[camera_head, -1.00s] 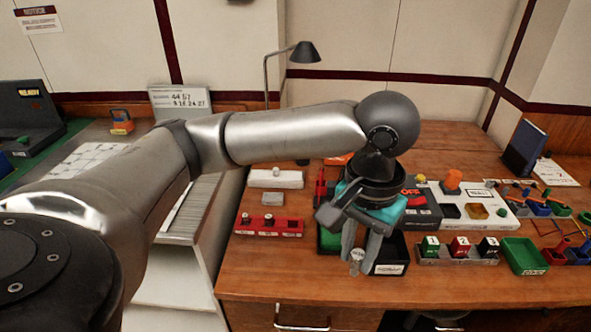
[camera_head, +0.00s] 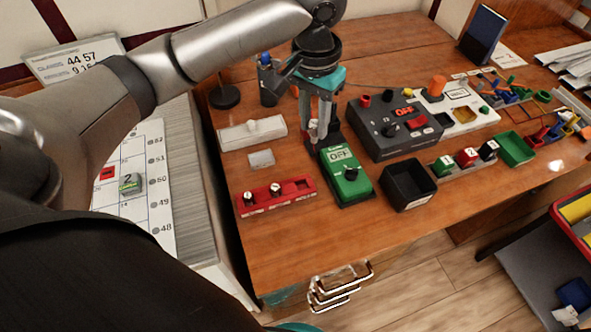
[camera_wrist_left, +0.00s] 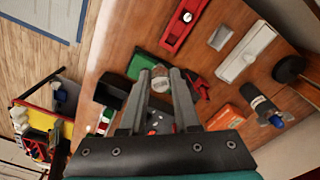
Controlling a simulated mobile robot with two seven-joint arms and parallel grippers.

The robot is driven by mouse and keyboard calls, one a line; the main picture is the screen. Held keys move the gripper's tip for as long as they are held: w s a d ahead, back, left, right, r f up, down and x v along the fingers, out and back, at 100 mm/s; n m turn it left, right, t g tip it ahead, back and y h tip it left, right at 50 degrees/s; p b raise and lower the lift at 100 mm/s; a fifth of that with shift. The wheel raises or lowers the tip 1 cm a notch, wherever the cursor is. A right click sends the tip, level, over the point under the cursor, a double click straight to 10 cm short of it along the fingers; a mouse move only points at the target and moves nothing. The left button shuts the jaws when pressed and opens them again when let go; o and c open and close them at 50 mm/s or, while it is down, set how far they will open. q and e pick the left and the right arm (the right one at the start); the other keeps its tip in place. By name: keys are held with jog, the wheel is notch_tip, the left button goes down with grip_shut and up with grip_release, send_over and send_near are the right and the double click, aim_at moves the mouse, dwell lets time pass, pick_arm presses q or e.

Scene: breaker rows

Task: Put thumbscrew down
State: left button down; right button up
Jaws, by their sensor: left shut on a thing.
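My left gripper (camera_head: 318,132) is shut on a small silvery thumbscrew (camera_wrist_left: 161,84), which shows between the fingertips in the wrist view. My right gripper is not in view.
A black open tray (camera_head: 408,190) stands right of the green box. A dark grey control box (camera_head: 394,140) stands behind the tray. A white block (camera_head: 252,134) and a small grey plate (camera_head: 261,159) lie left of the gripper. Bare desk (camera_head: 290,240) lies in front of the red rack.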

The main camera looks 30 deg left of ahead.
pick_arm(q)
notch_tip(320, 180, down, 2)
jog(key=w+a, duration=0.2)
jog(key=a, duration=0.1)
jog(key=b, duration=0.3)
send_over(301, 189)
notch_tip(301, 189, down, 15)
notch_tip(301, 189, down, 2)
jog(key=shift+s+m+b, duration=0.1)
jog(key=shift+m+b, duration=0.2)
jog(key=shift+m, duration=0.1)
notch_tip(301, 189, down, 3)
jog(key=shift+d+r+b, duration=0.1)
jog(key=shift+r+b, duration=0.05)
jog(key=shift+b, duration=0.35)
jog(key=shift+f, duration=0.25)
jog(key=shift+f, duration=0.15)
jog(key=c, duration=0.6)
grip_release()
jog(key=shift+c, duration=0.2)
notch_tip(301, 189, up, 12)
jog(key=p, duration=0.3)
